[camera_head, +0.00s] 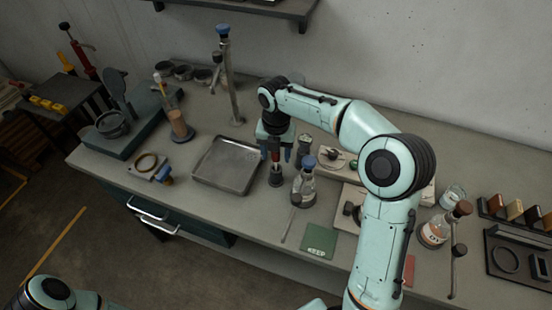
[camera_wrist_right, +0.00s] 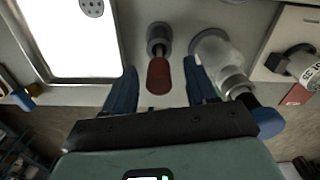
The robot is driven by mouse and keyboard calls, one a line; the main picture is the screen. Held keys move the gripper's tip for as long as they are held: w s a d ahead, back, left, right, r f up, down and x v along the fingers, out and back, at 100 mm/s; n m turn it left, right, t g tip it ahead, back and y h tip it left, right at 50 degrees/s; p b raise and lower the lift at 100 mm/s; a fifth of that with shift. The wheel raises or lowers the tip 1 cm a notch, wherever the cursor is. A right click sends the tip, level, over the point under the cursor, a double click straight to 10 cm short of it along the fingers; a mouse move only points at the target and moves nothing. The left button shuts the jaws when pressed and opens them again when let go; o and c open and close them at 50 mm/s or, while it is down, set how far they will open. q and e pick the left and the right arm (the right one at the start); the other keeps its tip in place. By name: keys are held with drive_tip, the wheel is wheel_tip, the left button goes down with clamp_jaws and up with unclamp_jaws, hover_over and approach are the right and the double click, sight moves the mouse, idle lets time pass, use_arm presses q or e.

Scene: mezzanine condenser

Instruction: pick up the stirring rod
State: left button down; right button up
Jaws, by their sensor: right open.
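A rod with a red-brown handle, apparently the stirring rod (camera_head: 275,151), stands upright in a small dark grey holder (camera_head: 276,180) on the bench. In the right wrist view the handle (camera_wrist_right: 159,76) points toward the camera, with the holder (camera_wrist_right: 158,38) behind it. My right gripper (camera_head: 275,157) is above the holder and open. Its blue fingers (camera_wrist_right: 160,68) are on either side of the handle, with gaps visible between them and it. The lower part of the rod is hidden in the holder. My left gripper is out of view.
A metal tray (camera_head: 226,166) lies left of the holder. A blue-capped glass flask (camera_head: 306,188) stands close on its right, near my right finger. A thin tool (camera_head: 288,222) and a green pad (camera_head: 319,240) lie in front. A tall blue-topped stand (camera_head: 231,85) rises behind.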

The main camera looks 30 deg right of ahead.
drive_tip(key=shift+w, duration=0.1)
clamp_jaws()
drive_tip(key=shift+r, duration=0.1)
